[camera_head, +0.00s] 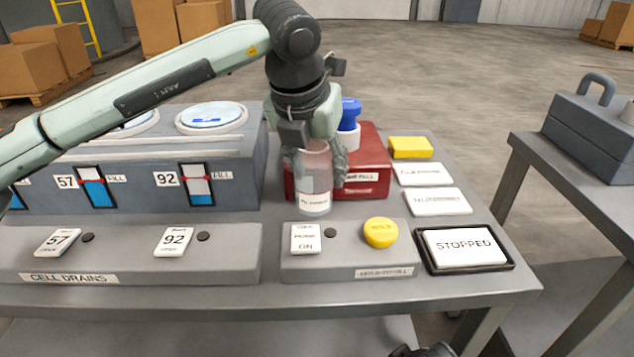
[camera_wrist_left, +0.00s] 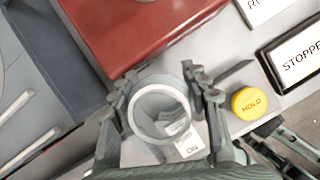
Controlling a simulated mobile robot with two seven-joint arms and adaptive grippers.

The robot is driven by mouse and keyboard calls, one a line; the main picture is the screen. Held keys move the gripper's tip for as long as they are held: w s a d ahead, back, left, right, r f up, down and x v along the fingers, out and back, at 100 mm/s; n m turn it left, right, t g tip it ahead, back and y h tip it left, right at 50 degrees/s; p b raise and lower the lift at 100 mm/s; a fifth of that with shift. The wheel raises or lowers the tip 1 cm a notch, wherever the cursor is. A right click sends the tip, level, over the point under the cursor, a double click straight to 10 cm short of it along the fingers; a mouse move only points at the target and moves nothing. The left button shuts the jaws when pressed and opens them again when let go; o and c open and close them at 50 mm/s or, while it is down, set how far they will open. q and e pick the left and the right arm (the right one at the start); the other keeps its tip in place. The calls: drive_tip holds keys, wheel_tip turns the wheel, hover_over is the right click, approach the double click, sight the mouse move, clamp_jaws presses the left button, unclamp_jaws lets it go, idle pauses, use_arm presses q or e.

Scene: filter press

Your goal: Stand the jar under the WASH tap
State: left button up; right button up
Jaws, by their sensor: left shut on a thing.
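The clear jar (camera_head: 314,180) has a pale label near its base and is upright. My left gripper (camera_head: 318,153) is shut on it from above. The jar is in front of the red box (camera_head: 372,160); whether its base touches the table is unclear. In the left wrist view, the open mouth of the jar (camera_wrist_left: 159,108) shows between the two fingers. A blue-topped tap (camera_head: 349,112) stands behind my gripper at the red box, partly hidden. I cannot read which tap is WASH. A dark part at the bottom edge may be my right gripper (camera_head: 424,350).
A grey control strip with an ON plate (camera_head: 305,239) and yellow HOLD button (camera_head: 381,232) lies in front of the jar. A STOPPED display (camera_head: 464,247), white plates and a yellow block (camera_head: 411,147) are on the right. The grey tank (camera_head: 130,185) with gauges is on the left.

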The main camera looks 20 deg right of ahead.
sight(317, 186)
use_arm(q)
drive_tip(key=shift+f, duration=1.7)
drive_tip(key=shift+f, duration=0.1)
drive_tip(key=o, duration=0.9)
drive_tip(key=shift+c, duration=0.2)
